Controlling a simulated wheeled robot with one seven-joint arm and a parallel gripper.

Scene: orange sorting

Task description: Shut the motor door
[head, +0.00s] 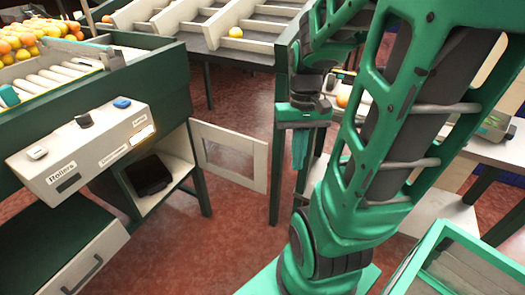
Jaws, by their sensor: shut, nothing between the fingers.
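The motor door (259,162), a pale frame around a clear pane, stands wide open to the right of its compartment (178,163), with its left edge at the compartment's right post. A black motor-like block (150,174) sits inside the open compartment. My gripper (299,165) points down to the right of the door's free edge, with its green fingers shut and empty. A dark green table leg stands between the gripper and the door in the picture. I cannot tell the depth gap between the gripper and the door.
A control panel (90,150) with labels and switches is above the compartment. A drawer (85,262) with a handle is at lower left. Oranges (30,40) lie by the rollers (55,76) at upper left. A divided sorting table (205,30) stands behind. Red floor is clear below the door.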

